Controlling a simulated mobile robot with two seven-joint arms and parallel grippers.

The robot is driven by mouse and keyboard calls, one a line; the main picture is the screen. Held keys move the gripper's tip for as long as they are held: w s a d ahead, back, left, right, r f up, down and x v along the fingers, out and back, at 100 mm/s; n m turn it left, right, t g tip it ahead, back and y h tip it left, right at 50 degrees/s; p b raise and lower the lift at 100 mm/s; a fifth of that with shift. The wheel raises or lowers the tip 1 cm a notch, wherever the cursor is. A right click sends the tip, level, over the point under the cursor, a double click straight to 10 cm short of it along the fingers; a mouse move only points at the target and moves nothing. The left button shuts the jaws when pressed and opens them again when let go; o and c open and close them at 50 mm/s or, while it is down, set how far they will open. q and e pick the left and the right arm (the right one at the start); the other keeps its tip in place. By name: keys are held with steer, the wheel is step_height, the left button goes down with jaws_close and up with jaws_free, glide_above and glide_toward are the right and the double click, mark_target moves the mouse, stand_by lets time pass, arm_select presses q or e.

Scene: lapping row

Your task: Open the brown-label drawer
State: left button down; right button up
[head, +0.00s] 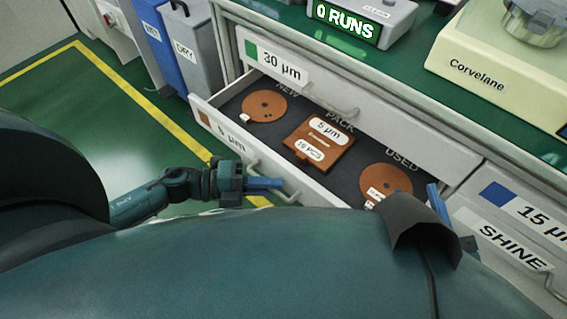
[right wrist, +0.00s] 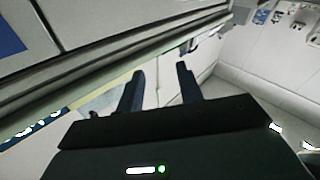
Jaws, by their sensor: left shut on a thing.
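The brown-label drawer (head: 236,137), marked 5 µm, stands pulled out, with its inside showing. In it lie a brown disc (head: 264,105) by NEW, a brown 5 µm pack (head: 319,144) by PACK, and another brown disc (head: 385,182) by USED. My left gripper (head: 278,184) is at the drawer's front and shut on its handle (head: 252,167). My right gripper (right wrist: 160,84) is open with nothing between its fingers in the right wrist view. In the head view only a blue part of it shows near the drawer's right end.
A green-label 30 µm drawer (head: 300,80) is shut above. A blue-label 15 µm drawer (head: 515,212) is at the right. A grey bin (head: 192,52) and a blue bin (head: 158,40) stand left of the cabinet. Green floor with yellow lines (head: 130,95) is clear at the left.

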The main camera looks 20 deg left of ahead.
arm_select(q)
steer(key=shift+s+a, duration=0.25)
steer(key=shift+s, duration=0.4)
steer(key=shift+s+a, duration=0.25)
steer(key=shift+s, duration=0.35)
arm_select(e)
steer(key=shift+w+d+f+m+h, duration=0.2)
steer(key=shift+d+m+h, duration=0.1)
steer(key=shift+h, duration=0.2)
steer(key=shift+r, duration=0.1)
arm_select(q)
steer(key=c, duration=1.5)
jaws_free()
arm_select(e)
steer(key=shift+s+a, duration=0.1)
steer(key=shift+a, duration=0.05)
arm_select(q)
steer(key=p+v, duration=0.2)
steer(key=v, duration=1.1)
steer(key=shift+p, duration=0.4)
arm_select(e)
steer(key=shift+d+m+g+h, duration=0.5)
steer(key=shift+g+h, duration=0.1)
steer(key=shift+g, duration=0.3)
arm_select(q)
steer(key=shift+s, duration=0.1)
